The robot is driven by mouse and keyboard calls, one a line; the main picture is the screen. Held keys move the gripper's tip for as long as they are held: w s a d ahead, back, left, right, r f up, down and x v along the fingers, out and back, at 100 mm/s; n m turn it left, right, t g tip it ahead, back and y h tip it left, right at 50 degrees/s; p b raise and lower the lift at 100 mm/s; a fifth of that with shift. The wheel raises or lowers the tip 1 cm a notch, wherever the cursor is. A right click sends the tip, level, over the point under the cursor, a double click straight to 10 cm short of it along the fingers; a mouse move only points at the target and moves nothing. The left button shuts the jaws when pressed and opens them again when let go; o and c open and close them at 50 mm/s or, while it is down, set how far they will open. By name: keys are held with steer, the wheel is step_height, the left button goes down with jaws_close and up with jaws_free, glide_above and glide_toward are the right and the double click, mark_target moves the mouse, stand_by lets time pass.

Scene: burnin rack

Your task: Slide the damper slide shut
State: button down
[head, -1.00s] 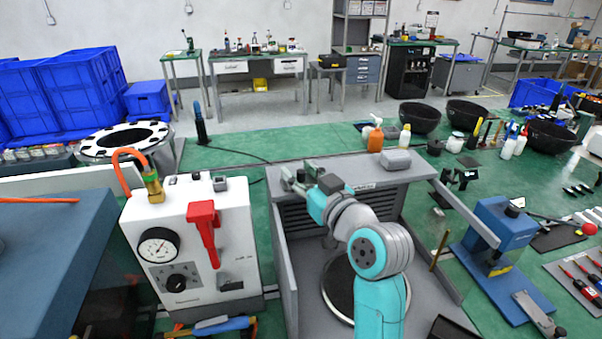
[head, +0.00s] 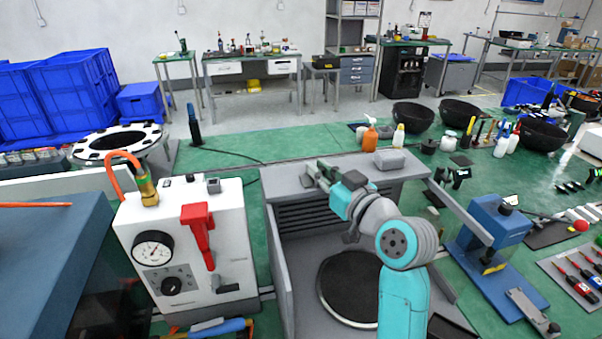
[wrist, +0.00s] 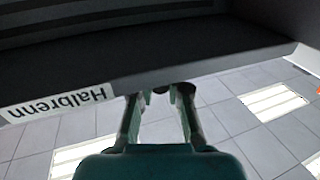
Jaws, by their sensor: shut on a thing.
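A white label reading "Halbrenn" (wrist: 62,103) shows upside down on the panel, left of the fingers.
A white control box (head: 190,250) with a gauge and red lever stands left of the housing. A dark round plate (head: 350,285) lies on the housing's floor. A blue press (head: 495,235) with a long grey bar stands at right. A small grey block (head: 390,160) sits on the housing's top.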

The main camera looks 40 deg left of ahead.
steer(key=shift+w+d, duration=0.35)
steer(key=shift+w, duration=0.1)
steer(key=c, duration=1.1)
jaws_free()
steer(key=shift+w+d, duration=0.1)
steer(key=v, duration=1.2)
steer(key=shift+f, duration=0.1)
